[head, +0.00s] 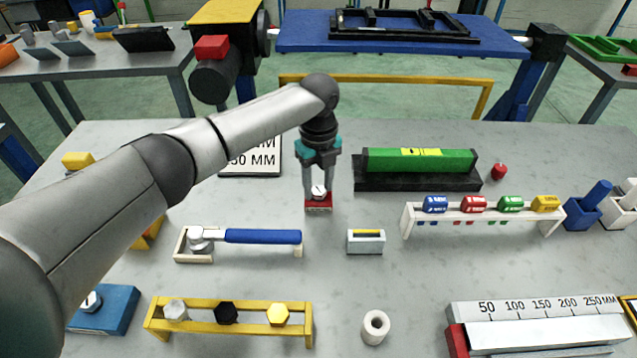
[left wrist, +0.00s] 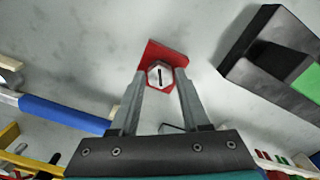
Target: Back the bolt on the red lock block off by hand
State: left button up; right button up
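The red lock block (head: 318,208) sits on the grey table near the middle in the head view, and it shows at the top centre in the left wrist view (left wrist: 152,50). A silver hex bolt (head: 319,191) with a dark slot line on its head stands on the block; it also shows in the left wrist view (left wrist: 160,75). My left gripper (head: 321,194) points down over the block, with one finger on each side of the bolt head. The fingers are spread and look slightly apart from the bolt; contact is hard to make out. My right gripper is out of view.
A green bar in a black holder (head: 418,178) stands to the right of the block. A wrench with a blue handle (head: 262,236), a small grey block (head: 366,241) and a yellow rack of bolts (head: 229,316) lie nearer.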

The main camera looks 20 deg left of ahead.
pick_arm(q)
grip_shut()
dwell(0.3)
